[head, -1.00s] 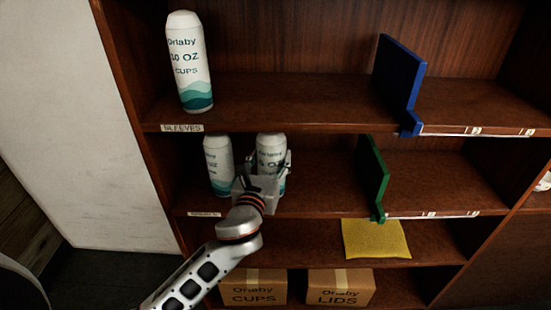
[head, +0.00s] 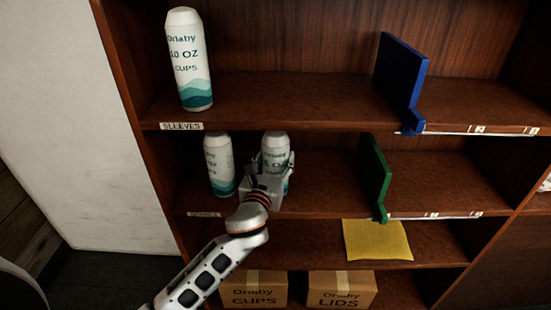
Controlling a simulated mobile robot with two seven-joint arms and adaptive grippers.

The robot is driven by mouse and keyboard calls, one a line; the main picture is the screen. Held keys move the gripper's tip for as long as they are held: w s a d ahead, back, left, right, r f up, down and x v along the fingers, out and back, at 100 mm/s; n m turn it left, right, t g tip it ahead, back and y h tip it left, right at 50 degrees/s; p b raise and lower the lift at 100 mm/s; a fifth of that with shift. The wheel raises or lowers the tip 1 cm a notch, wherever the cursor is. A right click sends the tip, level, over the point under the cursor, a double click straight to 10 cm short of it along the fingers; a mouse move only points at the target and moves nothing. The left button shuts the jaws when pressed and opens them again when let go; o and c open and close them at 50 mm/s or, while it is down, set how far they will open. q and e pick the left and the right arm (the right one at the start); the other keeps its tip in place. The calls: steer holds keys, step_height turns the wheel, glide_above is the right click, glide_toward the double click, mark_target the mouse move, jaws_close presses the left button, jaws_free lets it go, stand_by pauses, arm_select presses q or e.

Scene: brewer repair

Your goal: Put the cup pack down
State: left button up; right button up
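A white cup pack with teal print (head: 275,147) is on the middle shelf level, upright, in my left gripper (head: 275,165). The gripper's fingers lie on both sides of it and appear shut on it. The gripper body hides the pack's lower part, so I cannot tell whether its base touches the shelf. A second cup pack (head: 219,165) stands upright just left of it, with a small gap. A third pack (head: 189,60) stands on the upper shelf at the left. My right gripper is not in view.
The middle shelf (head: 325,185) is free between the held pack and a green divider (head: 375,180). A blue divider (head: 402,80) stands on the upper shelf. A yellow cloth-like item (head: 377,240) lies lower down. Boxes marked cups (head: 253,290) and lids (head: 341,290) sit at the bottom.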

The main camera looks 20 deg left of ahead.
arm_select(q)
steer(key=o, duration=1.4)
steer(key=shift+f, duration=0.1)
steer(key=s, duration=1.2)
steer(key=shift+s+a+f+n+g+h, duration=0.1)
steer(key=shift+s+f+n+g+h, duration=0.85)
steer(key=shift+s+f+n, duration=3.3)
steer(key=shift+s+a+f+n+g+h, duration=0.1)
steer(key=shift+s+f+n+g+h, duration=0.2)
steer(key=shift+s+f+n+g, duration=3.65)
steer(key=shift+s+a+f+n+t+h, duration=0.1)
steer(key=shift+s+f+n+t+h, duration=1.1)
steer(key=shift+f+n, duration=5.75)
